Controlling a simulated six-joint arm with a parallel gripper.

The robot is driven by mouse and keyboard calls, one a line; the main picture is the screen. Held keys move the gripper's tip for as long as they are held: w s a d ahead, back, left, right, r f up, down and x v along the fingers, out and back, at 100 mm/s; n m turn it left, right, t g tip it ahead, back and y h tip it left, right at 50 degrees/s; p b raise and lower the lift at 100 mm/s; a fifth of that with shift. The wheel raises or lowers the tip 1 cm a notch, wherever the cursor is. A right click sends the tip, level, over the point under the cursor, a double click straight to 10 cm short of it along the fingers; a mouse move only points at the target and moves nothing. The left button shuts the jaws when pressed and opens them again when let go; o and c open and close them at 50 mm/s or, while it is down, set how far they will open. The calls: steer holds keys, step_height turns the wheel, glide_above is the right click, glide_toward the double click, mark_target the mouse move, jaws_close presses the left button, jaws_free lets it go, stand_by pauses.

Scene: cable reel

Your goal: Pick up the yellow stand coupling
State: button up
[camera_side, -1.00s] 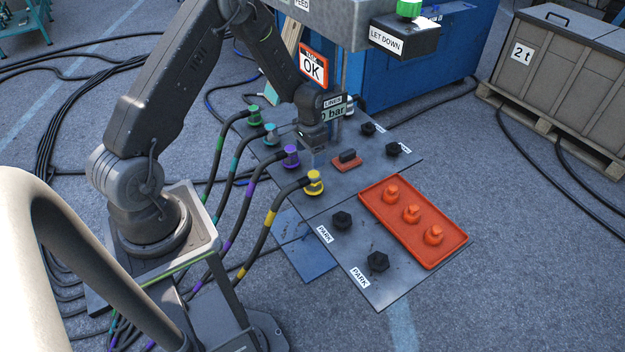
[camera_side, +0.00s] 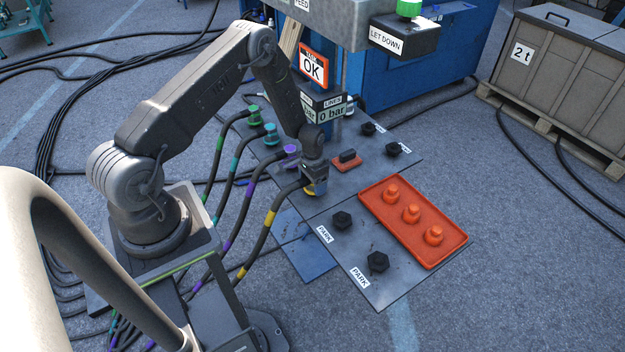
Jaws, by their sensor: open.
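The yellow stand coupling (camera_side: 309,192) is at the end of the hose with yellow bands, on the grey plate (camera_side: 318,206) near its left edge. Only a little of its yellow shows, low down; the rest is hidden by my gripper. My gripper (camera_side: 318,186) points down right over the coupling, with its jaws open. Whether the fingers touch the coupling cannot be told from this view.
Purple (camera_side: 290,152), teal (camera_side: 270,134) and green (camera_side: 253,115) couplings with hoses stand behind to the left. Black park posts (camera_side: 342,220) and an orange tray (camera_side: 377,217) with three orange caps lie to the right. An orange-based black handle (camera_side: 347,160) is close behind.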

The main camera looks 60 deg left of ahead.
steer(key=shift+c, duration=0.3)
steer(key=shift+r, duration=0.1)
steer(key=c, duration=1)
steer(key=shift+c, duration=0.2)
